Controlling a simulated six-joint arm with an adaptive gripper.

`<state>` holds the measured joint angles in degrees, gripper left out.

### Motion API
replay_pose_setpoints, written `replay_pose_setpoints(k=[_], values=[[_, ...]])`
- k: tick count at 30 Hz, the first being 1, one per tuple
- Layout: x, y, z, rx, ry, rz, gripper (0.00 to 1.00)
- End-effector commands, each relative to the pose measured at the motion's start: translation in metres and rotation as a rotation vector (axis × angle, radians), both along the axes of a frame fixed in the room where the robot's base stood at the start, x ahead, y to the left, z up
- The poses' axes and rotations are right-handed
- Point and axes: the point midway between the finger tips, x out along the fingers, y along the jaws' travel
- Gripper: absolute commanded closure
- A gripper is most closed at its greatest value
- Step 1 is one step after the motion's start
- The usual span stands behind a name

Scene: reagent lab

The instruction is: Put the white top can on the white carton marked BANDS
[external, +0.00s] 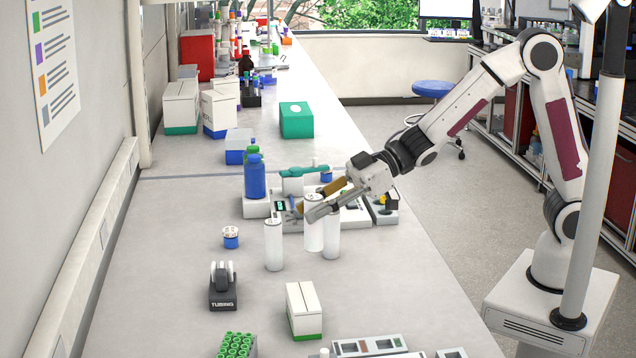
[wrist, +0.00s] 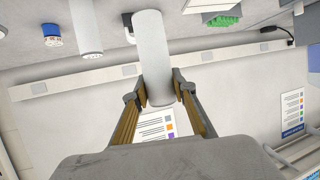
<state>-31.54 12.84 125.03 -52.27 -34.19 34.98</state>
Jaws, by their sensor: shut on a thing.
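My gripper (external: 316,207) is shut on a white can (external: 314,236), held upright among two other white cans; in the wrist view the held can (wrist: 153,60) is between the fingers (wrist: 158,90). One white can (external: 273,245) stands to its left and another (external: 332,238) close on its right, partly hidden. Whether the held can touches the bench cannot be told. A white carton with a green base (external: 303,310) stands nearer the camera; I cannot read any marking on it. Other white cartons (external: 181,107) (external: 219,112) stand far left, also unreadable.
A black tubing holder (external: 223,287), a small blue-based jar (external: 231,238) and a green-capped tube rack (external: 237,345) stand on the left and front. Blue bottles (external: 254,178) and bench devices (external: 357,217) lie behind the cans. Bench between cans and near carton is clear.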

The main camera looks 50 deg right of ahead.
Motion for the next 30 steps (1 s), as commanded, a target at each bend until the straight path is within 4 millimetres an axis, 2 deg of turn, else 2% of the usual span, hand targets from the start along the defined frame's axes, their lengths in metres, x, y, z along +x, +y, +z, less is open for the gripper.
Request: replay_pose_setpoints(k=[5,11,23,30], values=[[-0.011,0.014,0.001,0.002,-0.001,0.03,0.99],[-0.027,0.044,0.015,0.002,-0.003,0.108,0.99],[-0.066,0.111,0.056,0.001,-0.003,0.285,0.99],[-0.07,0.126,0.075,0.001,-0.001,0.307,0.99]])
